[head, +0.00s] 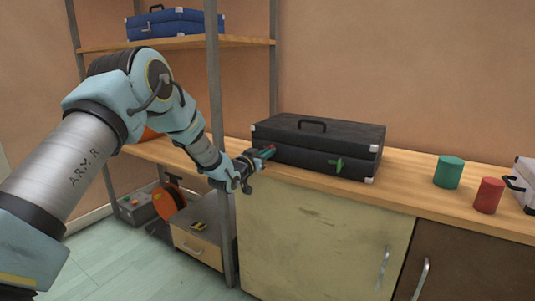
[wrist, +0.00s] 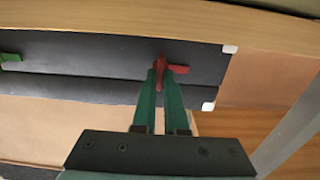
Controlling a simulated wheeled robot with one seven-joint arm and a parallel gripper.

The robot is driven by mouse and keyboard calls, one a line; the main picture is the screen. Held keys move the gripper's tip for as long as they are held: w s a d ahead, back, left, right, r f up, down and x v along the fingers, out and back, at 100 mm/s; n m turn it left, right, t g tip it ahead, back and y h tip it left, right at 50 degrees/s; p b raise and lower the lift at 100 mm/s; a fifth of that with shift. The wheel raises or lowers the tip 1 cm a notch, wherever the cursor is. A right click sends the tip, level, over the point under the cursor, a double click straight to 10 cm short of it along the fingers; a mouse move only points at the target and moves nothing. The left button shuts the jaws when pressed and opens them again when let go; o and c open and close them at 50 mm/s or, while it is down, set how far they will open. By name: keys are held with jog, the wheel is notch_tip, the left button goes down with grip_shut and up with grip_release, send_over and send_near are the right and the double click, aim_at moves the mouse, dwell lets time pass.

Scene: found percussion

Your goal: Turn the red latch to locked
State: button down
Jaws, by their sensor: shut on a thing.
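A black case (head: 318,138) lies flat on the wooden counter, with a handle on its top. Its red latch (head: 268,152) is on the front face near the left end, partly hidden by my gripper in the head view. My gripper (head: 261,156) is at the case front. In the wrist view, the green fingers of my gripper (wrist: 161,74) are closed around part of the red latch (wrist: 180,69), and one red arm sticks out to the right. A green latch (head: 337,164) sits on the same face farther right; it also shows in the wrist view (wrist: 10,57).
A grey shelf post (head: 216,110) stands close to my arm on the left. A green cylinder (head: 449,172), a red cylinder (head: 488,195) and a pale case (head: 526,178) stand on the counter (head: 410,185) to the right. A blue case (head: 170,24) lies on the upper shelf.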

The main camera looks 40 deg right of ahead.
jog(key=shift+f, duration=0.1)
jog(key=m+b, duration=0.2)
jog(key=b, duration=0.1)
jog(key=shift+s+f+m+b, duration=0.1)
jog(key=shift+f+m+b, duration=0.05)
jog(key=shift+m+b, duration=0.2)
jog(key=m+b, duration=0.6)
jog(key=shift+s+f+m+b, duration=0.1)
jog(key=shift+m+b, duration=0.15)
jog(key=shift+b, duration=0.15)
jog(key=m+b, duration=0.6)
jog(key=shift+f+b, duration=0.1)
jog(key=shift+b, duration=0.2)
jog(key=shift+m+b, duration=1.3)
jog(key=shift+m, duration=0.1)
jog(key=shift+r, duration=0.2)
jog(key=c, duration=1)
grip_release()
jog(key=shift+o, duration=0.2)
